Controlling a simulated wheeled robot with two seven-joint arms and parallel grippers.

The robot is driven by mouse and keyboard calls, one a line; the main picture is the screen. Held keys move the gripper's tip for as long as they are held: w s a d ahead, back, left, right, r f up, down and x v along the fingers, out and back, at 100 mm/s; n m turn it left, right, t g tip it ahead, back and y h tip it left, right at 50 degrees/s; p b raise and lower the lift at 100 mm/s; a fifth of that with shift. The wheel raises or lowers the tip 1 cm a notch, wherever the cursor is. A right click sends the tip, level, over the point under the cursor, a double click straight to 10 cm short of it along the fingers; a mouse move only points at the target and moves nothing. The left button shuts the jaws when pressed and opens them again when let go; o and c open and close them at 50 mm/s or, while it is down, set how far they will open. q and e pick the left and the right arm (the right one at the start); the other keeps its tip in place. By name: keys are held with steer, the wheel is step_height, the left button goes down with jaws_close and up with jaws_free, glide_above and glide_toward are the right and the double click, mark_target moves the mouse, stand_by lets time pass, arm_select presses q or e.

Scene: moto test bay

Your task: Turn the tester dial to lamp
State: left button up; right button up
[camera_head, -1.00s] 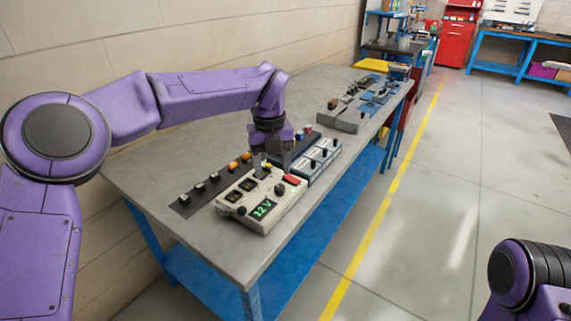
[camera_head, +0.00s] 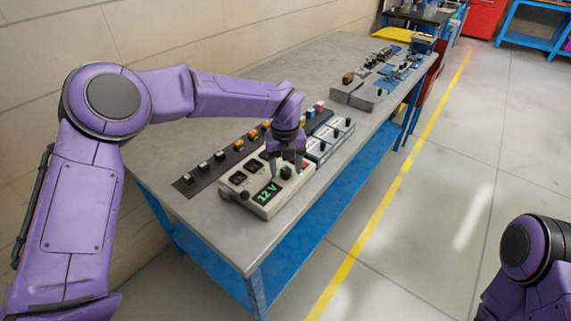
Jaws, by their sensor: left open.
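The tester (camera_head: 262,211) is a beige box on the grey bench, with a lit green display (camera_head: 267,194) reading 12 V. A black dial (camera_head: 286,172) stands on its top face near the display. A second dark knob (camera_head: 244,196) is at its near left corner. My left gripper (camera_head: 287,172) is open and points down, its two fingers on either side of the black dial. I cannot tell whether they touch it. The fingers and wrist hide part of the tester's far side. My right gripper is out of view.
A dark strip with several coloured switches (camera_head: 238,145) lies behind the tester. A blue-grey box with black knobs (camera_head: 329,138) stands just beyond it. More equipment (camera_head: 372,88) sits farther along the bench (camera_head: 180,150). The floor to the right is clear.

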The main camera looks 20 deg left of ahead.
arm_select(q)
steer(key=shift+s+r, duration=0.15)
steer(key=shift+s, duration=0.05)
steer(key=shift+w, duration=0.1)
steer(key=c, duration=1)
steer(key=shift+c, duration=0.2)
steer(key=shift+m, duration=0.3)
steer(key=m+p, duration=0.3)
steer(key=m, duration=0.1)
steer(key=shift+r+m, duration=0.1)
steer(key=shift+m, duration=0.2)
steer(key=shift+m+p, duration=1.15)
steer(key=shift+m, duration=1.05)
steer(key=shift+w, duration=0.1)
steer(key=o, duration=1)
